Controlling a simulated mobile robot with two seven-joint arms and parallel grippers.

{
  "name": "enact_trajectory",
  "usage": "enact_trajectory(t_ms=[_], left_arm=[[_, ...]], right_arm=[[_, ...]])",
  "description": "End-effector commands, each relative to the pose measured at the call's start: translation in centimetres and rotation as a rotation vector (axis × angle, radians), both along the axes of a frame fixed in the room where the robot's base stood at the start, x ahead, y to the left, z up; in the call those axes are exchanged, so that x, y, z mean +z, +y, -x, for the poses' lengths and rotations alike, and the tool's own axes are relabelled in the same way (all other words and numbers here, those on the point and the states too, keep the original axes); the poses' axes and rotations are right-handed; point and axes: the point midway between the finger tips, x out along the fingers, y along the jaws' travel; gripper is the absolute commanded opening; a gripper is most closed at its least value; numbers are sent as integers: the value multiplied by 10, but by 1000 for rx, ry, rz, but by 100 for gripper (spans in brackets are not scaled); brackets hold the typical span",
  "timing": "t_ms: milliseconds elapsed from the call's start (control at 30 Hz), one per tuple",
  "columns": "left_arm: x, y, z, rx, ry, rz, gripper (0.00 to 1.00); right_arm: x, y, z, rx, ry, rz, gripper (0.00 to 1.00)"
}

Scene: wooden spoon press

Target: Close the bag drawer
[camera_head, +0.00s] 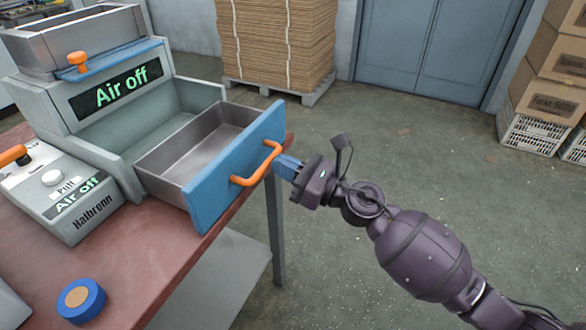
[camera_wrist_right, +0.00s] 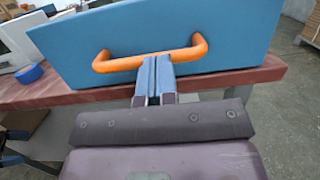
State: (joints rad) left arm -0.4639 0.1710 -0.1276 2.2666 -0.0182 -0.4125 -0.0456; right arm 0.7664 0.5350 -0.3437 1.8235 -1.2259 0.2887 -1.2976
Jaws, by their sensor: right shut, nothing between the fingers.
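The bag drawer (camera_head: 190,155) is pulled out of the grey machine, and its metal inside looks empty. Its blue front panel (camera_head: 225,180) carries an orange handle (camera_head: 260,165). The handle also shows in the right wrist view (camera_wrist_right: 112,62), on the blue panel (camera_wrist_right: 230,35). My right gripper (camera_head: 282,165) is shut with nothing in it, its blue fingers pointing at the front near the handle. In the right wrist view, the fingertips (camera_wrist_right: 154,62) lie over the handle bar; I cannot tell whether they touch it.
The machine (camera_head: 100,130) stands on a red-brown table (camera_head: 150,250) beside a control box (camera_head: 65,195). A blue-orange round item (camera_head: 81,300) lies at the table's front. Stacked cardboard (camera_head: 275,40) stands behind.

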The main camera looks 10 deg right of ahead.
Motion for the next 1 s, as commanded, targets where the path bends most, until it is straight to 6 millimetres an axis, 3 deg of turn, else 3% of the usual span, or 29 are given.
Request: enact_trajectory(t_ms=[333,700,1000], left_arm=[[1,0,0,0,-2,0,82],[-1,0,1,-1,2,-2,82],[2,-1,-1,-3,-5,-2,82]], right_arm=[[0,3,-2,0,0,-1,0],[0,53,-38,1,0,-3,0],[0,63,-46,0,0,-1,0]])
